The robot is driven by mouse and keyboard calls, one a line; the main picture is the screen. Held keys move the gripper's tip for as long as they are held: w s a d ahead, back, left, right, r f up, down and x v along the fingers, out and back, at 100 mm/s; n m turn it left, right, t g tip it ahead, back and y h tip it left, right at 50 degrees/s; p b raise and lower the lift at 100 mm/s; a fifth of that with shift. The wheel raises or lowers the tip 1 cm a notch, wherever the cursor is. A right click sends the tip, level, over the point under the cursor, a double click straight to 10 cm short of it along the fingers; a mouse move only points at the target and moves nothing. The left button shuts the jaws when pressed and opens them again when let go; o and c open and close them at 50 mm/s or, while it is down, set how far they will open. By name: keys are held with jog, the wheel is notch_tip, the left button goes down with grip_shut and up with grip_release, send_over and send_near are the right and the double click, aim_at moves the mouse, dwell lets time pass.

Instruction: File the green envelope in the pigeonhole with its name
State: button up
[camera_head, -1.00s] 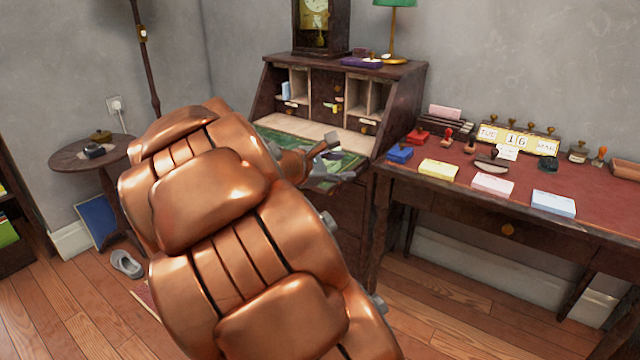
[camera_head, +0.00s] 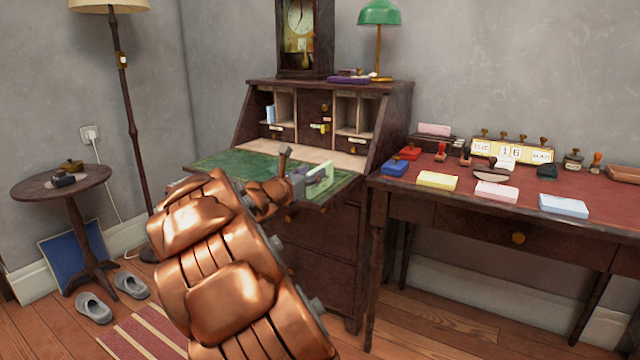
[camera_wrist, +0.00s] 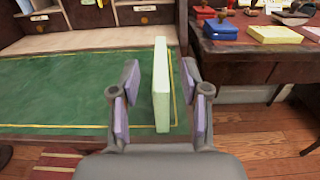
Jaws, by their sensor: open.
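The light green envelope (camera_wrist: 162,85) stands upright on edge between the fingers of my gripper (camera_wrist: 160,110) in the wrist view. My gripper is open, with gaps between its purple pads and both faces of the envelope. In the head view the green envelope (camera_head: 319,180) shows at the right front of the desk's green writing surface, beside my gripper (camera_head: 304,187). The pigeonholes (camera_head: 345,112) are at the back of the desk. Small labels sit below them, too small to read. A pale blue envelope (camera_head: 270,113) stands in the left pigeonhole.
A red-topped table (camera_head: 455,200) on the right holds stamps, a calendar and coloured blocks. A clock (camera_head: 303,40) and a green lamp (camera_head: 379,15) stand on the desk top. The left of the writing surface (camera_head: 215,165) is clear.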

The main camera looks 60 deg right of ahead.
aim_at(320, 167)
jog(key=d+b, duration=0.1)
jog(key=d, duration=0.1)
jog(key=d+f+b, duration=0.1)
jog(key=d, duration=0.1)
jog(key=shift+w+d+r, duration=0.1)
jog(key=shift+d+r, duration=0.15)
jog(key=shift+d, duration=0.25)
jog(key=shift+c, duration=0.2)
grip_shut()
